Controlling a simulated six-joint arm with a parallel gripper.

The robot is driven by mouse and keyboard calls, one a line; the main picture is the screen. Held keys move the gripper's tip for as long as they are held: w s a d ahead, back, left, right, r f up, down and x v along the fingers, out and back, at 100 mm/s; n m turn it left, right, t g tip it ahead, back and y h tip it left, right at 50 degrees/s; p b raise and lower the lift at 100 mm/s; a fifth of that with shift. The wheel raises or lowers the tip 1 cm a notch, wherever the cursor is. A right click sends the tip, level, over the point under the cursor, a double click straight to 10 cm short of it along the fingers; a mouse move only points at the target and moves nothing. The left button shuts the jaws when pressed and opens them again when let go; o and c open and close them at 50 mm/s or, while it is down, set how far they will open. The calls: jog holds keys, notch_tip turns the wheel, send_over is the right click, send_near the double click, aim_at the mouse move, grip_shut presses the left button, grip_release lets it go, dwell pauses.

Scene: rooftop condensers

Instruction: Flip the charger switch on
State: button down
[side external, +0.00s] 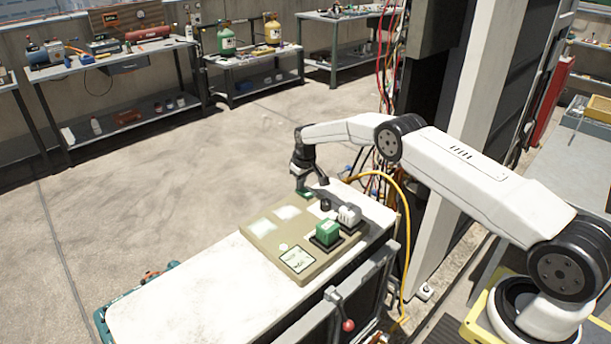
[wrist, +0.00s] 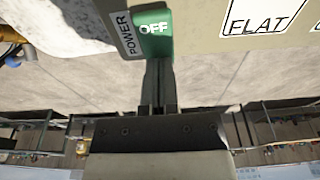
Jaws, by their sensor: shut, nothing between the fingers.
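A beige panel (side external: 262,226) lies on the white bench top. At its far edge is a green switch (side external: 305,195), partly hidden by my gripper (side external: 302,188). In the wrist view the green switch (wrist: 154,32) reads OFF, beside a dark label (wrist: 125,36) reading POWER. My gripper (wrist: 160,64) is shut and empty, its fingertips right at the switch's edge below the OFF lettering. I cannot tell whether they touch it. The word FLAT (wrist: 259,24) shows on a white label on the panel.
The panel also carries a green block (side external: 327,231), a white block (side external: 348,214) and a small black knob (side external: 325,204). A yellow hose (side external: 402,190) arches behind the bench's right end. The bench top (side external: 185,295) is clear at the left.

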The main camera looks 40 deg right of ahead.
jog(key=shift+s+f, duration=0.1)
jog(key=shift+s, duration=0.05)
jog(key=shift+r, duration=3.55)
jog(key=shift+s+a+r, duration=0.15)
jog(key=shift+a+r, duration=0.1)
jog(key=shift+r, duration=0.1)
jog(key=s+a+r, duration=0.5)
jog(key=s+r, duration=0.1)
jog(key=s+a+r, duration=0.1)
jog(key=s+a, duration=0.2)
jog(key=s, duration=1.2)
jog(key=s+a+r, duration=0.1)
jog(key=s+a, duration=0.3)
jog(key=s, duration=1.1)
jog(key=shift+r+t, duration=0.3)
jog(key=shift+t, duration=0.1)
